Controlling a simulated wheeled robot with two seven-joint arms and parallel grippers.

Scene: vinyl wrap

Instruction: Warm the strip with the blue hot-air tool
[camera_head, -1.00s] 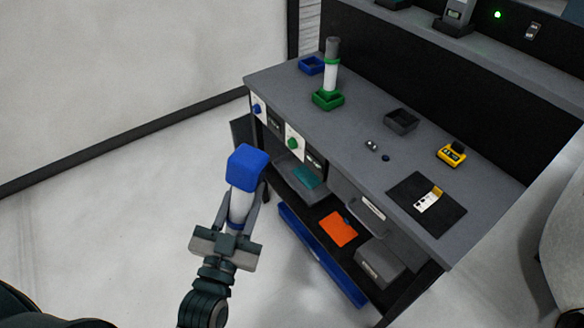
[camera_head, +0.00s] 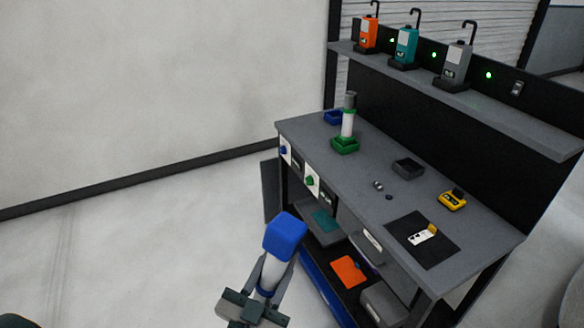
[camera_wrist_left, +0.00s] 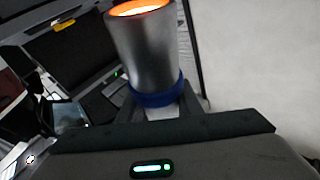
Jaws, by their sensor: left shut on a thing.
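In the left wrist view the tool (camera_wrist_left: 143,55) shows a grey metal barrel with a glowing orange mouth and a blue ring by the fingers. The strip (camera_head: 422,236), small and white with a yellow piece at one end, lies on a black mat (camera_head: 436,253) at the bench's near right, apart from the tool. My right gripper is out of view.
Orange, teal and grey units stand on the upper shelf (camera_head: 480,104). The floor left of the bench is clear.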

